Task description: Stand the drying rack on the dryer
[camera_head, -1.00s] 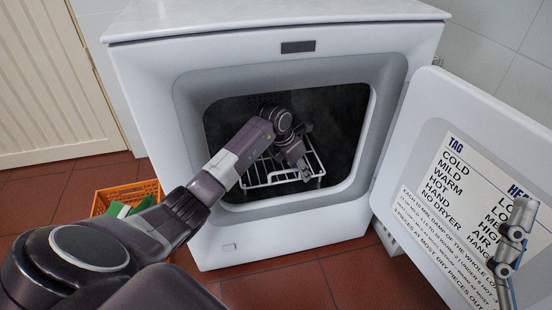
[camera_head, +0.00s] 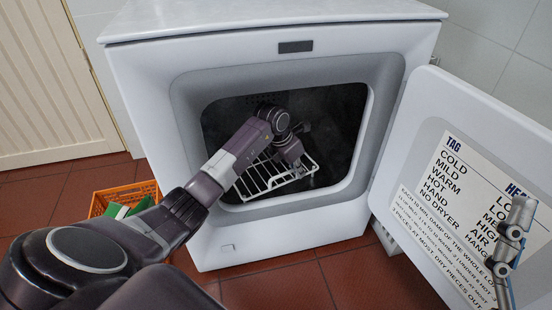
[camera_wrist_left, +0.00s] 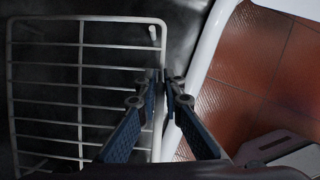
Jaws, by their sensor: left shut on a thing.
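The white wire drying rack (camera_head: 262,181) is inside the open dryer (camera_head: 300,225), at the lower part of its dark opening. It is tilted, and part of it is hidden behind my left gripper. My left gripper (camera_head: 296,163) reaches into the opening and is shut on the rack's right side. In the left wrist view, the rack (camera_wrist_left: 80,90) fills the left half, and the fingertips of the left gripper (camera_wrist_left: 165,85) close on its side bar, next to the pale rim of the opening.
The open dryer door (camera_head: 450,160) with printed labels stands at the right. An orange basket (camera_head: 122,196) with green things sits on the tiled floor at the left. The dryer's white top (camera_head: 270,15) is bare where visible.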

